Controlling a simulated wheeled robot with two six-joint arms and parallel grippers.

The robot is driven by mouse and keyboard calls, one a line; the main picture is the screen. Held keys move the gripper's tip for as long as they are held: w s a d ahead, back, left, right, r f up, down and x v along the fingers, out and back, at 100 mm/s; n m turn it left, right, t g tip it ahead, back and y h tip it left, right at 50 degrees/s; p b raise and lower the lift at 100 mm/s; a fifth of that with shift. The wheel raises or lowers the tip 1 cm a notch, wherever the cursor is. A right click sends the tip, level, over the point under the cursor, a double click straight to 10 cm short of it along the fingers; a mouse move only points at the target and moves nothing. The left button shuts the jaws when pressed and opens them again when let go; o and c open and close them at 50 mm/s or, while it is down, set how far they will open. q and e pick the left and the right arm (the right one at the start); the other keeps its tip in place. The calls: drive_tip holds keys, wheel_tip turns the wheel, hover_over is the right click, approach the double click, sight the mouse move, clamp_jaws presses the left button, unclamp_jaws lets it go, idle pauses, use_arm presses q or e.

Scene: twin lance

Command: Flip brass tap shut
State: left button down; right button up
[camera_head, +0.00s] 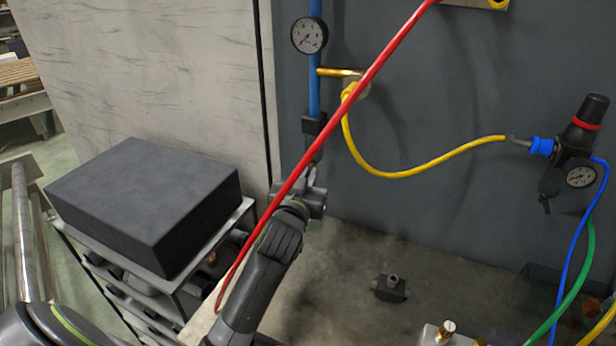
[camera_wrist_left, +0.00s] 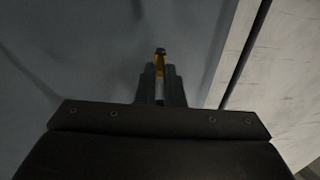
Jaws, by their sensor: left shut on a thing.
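A brass bar (camera_head: 338,72), which looks like the brass tap, juts sideways from the upright blue pipe (camera_head: 314,85) on the grey wall, below a round gauge. My left gripper (camera_head: 315,165) is lower on the same line, below the pipe's black fitting (camera_head: 314,125); the red hose partly covers it. In the left wrist view the fingers (camera_wrist_left: 161,85) are shut on a narrow brass-coloured piece (camera_wrist_left: 160,66) with a dark end. I cannot tell whether this piece belongs to the tap. My right gripper is not in view.
A taut red hose (camera_head: 350,97) crosses in front of my left gripper. A yellow hose (camera_head: 400,175) hangs from the brass bar to a regulator (camera_head: 575,150) at right. A dark box (camera_head: 150,195) on a rack stands left. A small dark fitting (camera_head: 390,288) lies below.

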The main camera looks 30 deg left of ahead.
use_arm(q)
drive_tip(key=shift+s+a+m+h+p, duration=0.1)
drive_tip(key=shift+a+m+h+p, duration=0.15)
drive_tip(key=shift+m+h+p, duration=0.45)
drive_tip(key=shift+a+m+h+p, duration=0.25)
drive_tip(key=shift+m+h+p, duration=0.15)
drive_tip(key=shift+h+p, duration=0.55)
drive_tip(key=c, duration=1.5)
unclamp_jaws()
drive_tip(key=shift+c, duration=0.2)
drive_tip(key=s+b, duration=0.3)
drive_tip(key=s, duration=1.4)
drive_tip(key=shift+s+d, duration=0.15)
drive_tip(key=shift+d, duration=0.2)
